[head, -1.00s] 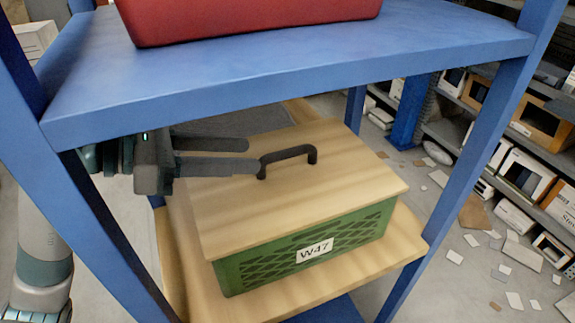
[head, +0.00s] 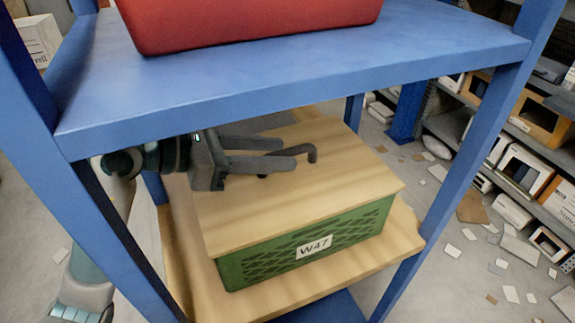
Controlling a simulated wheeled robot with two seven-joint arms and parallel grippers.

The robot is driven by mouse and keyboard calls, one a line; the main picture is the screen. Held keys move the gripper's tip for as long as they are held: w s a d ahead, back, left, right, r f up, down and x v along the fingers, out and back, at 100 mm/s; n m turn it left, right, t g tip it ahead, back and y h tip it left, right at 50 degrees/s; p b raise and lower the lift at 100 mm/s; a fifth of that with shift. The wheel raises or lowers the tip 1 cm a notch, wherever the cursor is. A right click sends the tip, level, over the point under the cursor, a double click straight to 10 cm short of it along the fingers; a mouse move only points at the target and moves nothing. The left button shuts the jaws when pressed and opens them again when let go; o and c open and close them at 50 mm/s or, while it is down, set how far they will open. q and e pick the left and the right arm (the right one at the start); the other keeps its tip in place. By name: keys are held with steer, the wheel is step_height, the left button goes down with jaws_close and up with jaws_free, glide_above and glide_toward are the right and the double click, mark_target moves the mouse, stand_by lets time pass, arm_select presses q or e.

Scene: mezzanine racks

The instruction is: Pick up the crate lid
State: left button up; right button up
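The crate lid (head: 340,178) is a flat pale wooden board with a dark arched handle (head: 306,150) on top. It lies on a green crate (head: 345,232) labelled W47. My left gripper (head: 288,153) reaches in from the left, under the blue shelf and over the lid. Its two fingers are apart, one on the far side and one on the near side of the handle. The near finger hides part of the handle; contact cannot be told. My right gripper is not in view.
The crate stands on a wooden shelf board (head: 398,250) between blue rack posts (head: 465,150). A blue shelf (head: 300,78) carrying a red bin (head: 250,22) hangs close above my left arm. Boxes fill racks at right; papers litter the floor.

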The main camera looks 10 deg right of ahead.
mark_target(287, 153)
arm_select(q)
steer(key=shift+p+x, duration=0.3)
steer(key=shift+x, duration=1.35)
steer(key=shift+w+a, duration=0.1)
jaws_close()
